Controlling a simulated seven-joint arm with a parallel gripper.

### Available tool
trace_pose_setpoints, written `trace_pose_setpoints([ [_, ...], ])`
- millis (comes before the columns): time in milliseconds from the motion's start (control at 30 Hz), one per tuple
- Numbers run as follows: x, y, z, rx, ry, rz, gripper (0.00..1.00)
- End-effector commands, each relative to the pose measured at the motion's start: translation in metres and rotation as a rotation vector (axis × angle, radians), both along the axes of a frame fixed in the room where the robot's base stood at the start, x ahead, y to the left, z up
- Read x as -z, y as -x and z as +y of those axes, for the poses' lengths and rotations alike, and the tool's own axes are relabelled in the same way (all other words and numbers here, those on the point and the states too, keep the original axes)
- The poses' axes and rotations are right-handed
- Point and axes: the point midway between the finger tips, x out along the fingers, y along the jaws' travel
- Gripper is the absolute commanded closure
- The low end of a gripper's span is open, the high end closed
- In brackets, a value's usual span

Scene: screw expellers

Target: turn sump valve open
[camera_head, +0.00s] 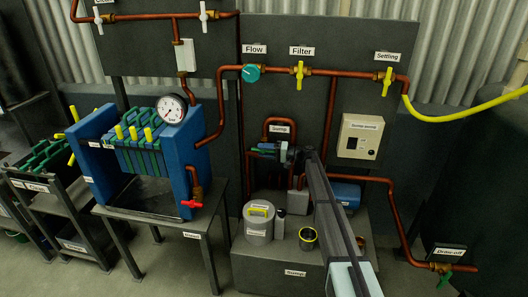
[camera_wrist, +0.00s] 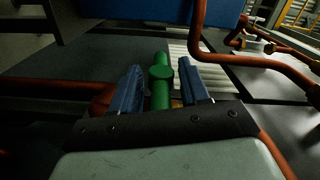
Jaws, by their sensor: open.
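The sump valve's green handle (camera_wrist: 161,92) stands between the two blue fingers of my gripper (camera_wrist: 160,67) in the wrist view. A gap shows on each side of the handle, so the fingers are open around it and not clamped. In the head view, my gripper (camera_head: 283,152) is at the copper pipe below the "Sump" label (camera_head: 279,129). A small green part of the handle (camera_head: 262,150) shows there at the left of my gripper. The rest of the valve is hidden by my gripper and arm.
Copper pipe (camera_wrist: 268,66) bends close by on the right of my gripper. Below stand a grey lidded pot (camera_head: 258,225) and a black cup with a yellow rim (camera_head: 308,238) on the sump block (camera_head: 280,261). A control box (camera_head: 360,137) hangs on the panel to the right.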

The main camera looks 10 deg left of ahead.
Motion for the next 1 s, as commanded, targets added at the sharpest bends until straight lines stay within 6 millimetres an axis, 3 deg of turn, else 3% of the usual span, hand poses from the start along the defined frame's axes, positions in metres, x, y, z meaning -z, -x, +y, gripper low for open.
trace_pose_setpoints([
  [300,-0.0001,0.0000,0.0017,0.000,0.000,0.000,0.56],
  [767,-0.0006,0.0001,0.0016,0.000,-0.001,0.000,1.00],
  [1000,-0.0014,0.0003,0.0016,0.000,0.004,-0.001,1.00],
])
